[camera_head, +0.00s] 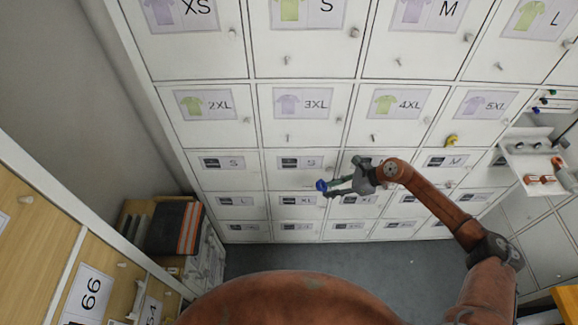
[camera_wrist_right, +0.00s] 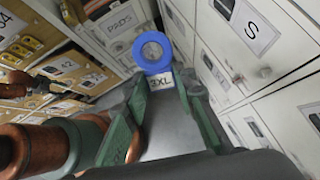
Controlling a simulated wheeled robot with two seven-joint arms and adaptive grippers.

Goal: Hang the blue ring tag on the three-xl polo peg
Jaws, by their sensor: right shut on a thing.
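The blue ring tag (camera_head: 321,185) is at the fingertips of my right gripper (camera_head: 328,188), in front of the lower lockers. In the right wrist view the blue ring (camera_wrist_right: 152,50) stands beyond the green fingers, with a white 3XL label (camera_wrist_right: 167,77) below it. My right gripper (camera_wrist_right: 166,88) is shut on this tag. The 3XL polo door (camera_head: 303,103) has a purple shirt picture. Its small peg (camera_head: 289,137) is below the picture, up and left of the tag and apart from it; it looks bare.
A yellow tag (camera_head: 451,141) hangs below the 5XL picture. Door knobs such as the 3XL knob (camera_head: 339,120) stick out. A white rack (camera_head: 535,155) with several tags is at right. A wooden cabinet (camera_head: 40,230) stands at left. The space before the 3XL door looks clear.

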